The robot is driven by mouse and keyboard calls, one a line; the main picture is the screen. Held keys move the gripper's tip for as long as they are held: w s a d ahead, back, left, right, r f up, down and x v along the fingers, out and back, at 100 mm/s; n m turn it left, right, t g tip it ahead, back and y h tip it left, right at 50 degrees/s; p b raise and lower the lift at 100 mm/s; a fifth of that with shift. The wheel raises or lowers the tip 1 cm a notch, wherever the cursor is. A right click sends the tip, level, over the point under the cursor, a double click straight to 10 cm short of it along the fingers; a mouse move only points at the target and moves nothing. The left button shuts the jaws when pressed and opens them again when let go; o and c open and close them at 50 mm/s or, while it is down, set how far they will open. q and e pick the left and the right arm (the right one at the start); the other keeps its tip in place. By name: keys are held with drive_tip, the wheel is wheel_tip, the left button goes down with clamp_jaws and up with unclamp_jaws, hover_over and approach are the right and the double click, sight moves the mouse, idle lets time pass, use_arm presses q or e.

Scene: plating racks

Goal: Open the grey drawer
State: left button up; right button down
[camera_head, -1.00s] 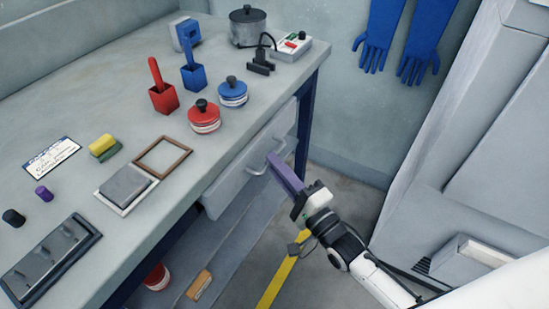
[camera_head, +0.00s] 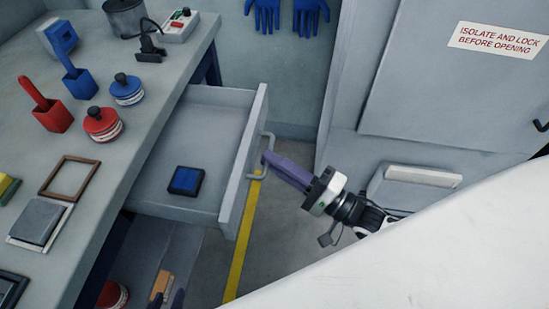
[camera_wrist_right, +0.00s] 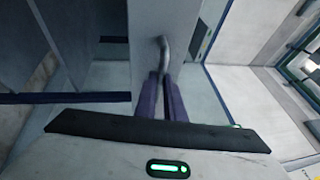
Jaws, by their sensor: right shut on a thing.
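The grey drawer (camera_head: 198,140) stands pulled out from under the workbench in the head view. A small blue square block (camera_head: 186,181) lies inside it. The drawer's metal bar handle (camera_head: 262,160) is on its front panel. My right gripper (camera_head: 266,160) has its purple fingers shut on this handle. In the right wrist view the two purple fingers (camera_wrist_right: 164,98) close around the handle (camera_wrist_right: 164,48), with the drawer front beyond. Only the dark tips of what may be my left gripper show at the bottom edge of the head view, beside the lower shelf.
The workbench (camera_head: 110,185) holds a red pot (camera_head: 103,124), a blue pot (camera_head: 127,90), red and blue holders, a wooden frame (camera_head: 70,177) and a grey pad. A grey cabinet (camera_head: 420,95) stands at the right. A yellow floor line (camera_head: 240,245) runs below the drawer.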

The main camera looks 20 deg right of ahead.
drive_tip(key=shift+d, duration=0.15)
drive_tip(key=c, duration=1.8)
unclamp_jaws()
drive_tip(key=shift+c, duration=0.2)
drive_tip(key=shift+s, duration=0.1)
drive_tip(key=v, duration=1)
